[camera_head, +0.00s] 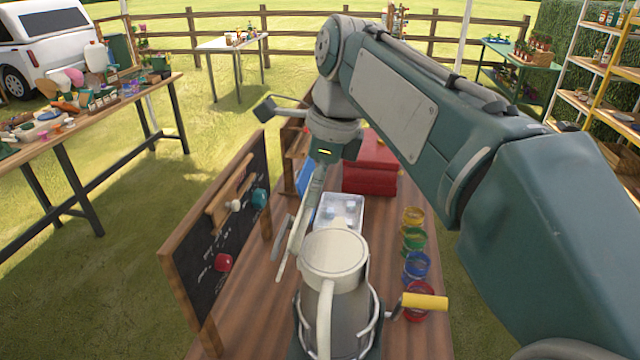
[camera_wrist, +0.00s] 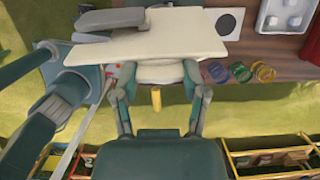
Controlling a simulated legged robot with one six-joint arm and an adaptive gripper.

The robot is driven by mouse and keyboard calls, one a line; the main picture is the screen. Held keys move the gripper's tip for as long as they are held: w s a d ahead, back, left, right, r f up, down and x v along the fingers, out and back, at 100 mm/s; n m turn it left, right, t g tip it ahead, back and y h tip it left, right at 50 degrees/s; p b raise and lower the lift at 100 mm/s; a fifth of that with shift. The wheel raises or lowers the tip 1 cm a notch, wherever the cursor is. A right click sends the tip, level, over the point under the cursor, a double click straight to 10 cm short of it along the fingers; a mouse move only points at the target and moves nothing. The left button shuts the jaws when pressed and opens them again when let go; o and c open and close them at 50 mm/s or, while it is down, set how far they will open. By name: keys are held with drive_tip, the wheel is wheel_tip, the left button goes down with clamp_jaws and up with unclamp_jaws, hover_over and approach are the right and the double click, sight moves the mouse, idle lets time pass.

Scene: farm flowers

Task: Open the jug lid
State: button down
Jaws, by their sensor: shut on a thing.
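The cream jug (camera_head: 334,258) stands upright near me, with a pale round top and its handle towards me. My gripper (camera_head: 308,205) points down beyond the jug and slightly left. It is shut on a pale flat piece (camera_head: 291,254), seen nearly edge-on beside the jug. In the wrist view this pale piece (camera_wrist: 150,38) spans above my gripper's fingertips (camera_wrist: 156,78). It hides much of what lies below, so the exact contact is unclear.
A yellow crank handle (camera_head: 425,301) sticks out right of the jug. Several coloured rings (camera_head: 416,266) line the table's right side. A clear tray (camera_head: 342,208) and a red box (camera_head: 371,165) stand beyond. A chalkboard (camera_head: 220,235) stands along the left edge.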

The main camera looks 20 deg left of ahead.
drive_tip(key=shift+a+f, duration=0.15)
drive_tip(key=shift+f, duration=0.2)
idle(0.4)
drive_tip(key=shift+c, duration=0.6)
unclamp_jaws()
drive_tip(key=shift+a, duration=0.4)
drive_tip(key=shift+w+d+r, duration=0.1)
drive_tip(key=shift+d+r, duration=0.2)
drive_tip(key=shift+r, duration=0.15)
drive_tip(key=v, duration=1)
drive_tip(key=shift+a+r, duration=0.2)
drive_tip(key=shift+r, duration=0.25)
drive_tip(key=shift+w, duration=0.1)
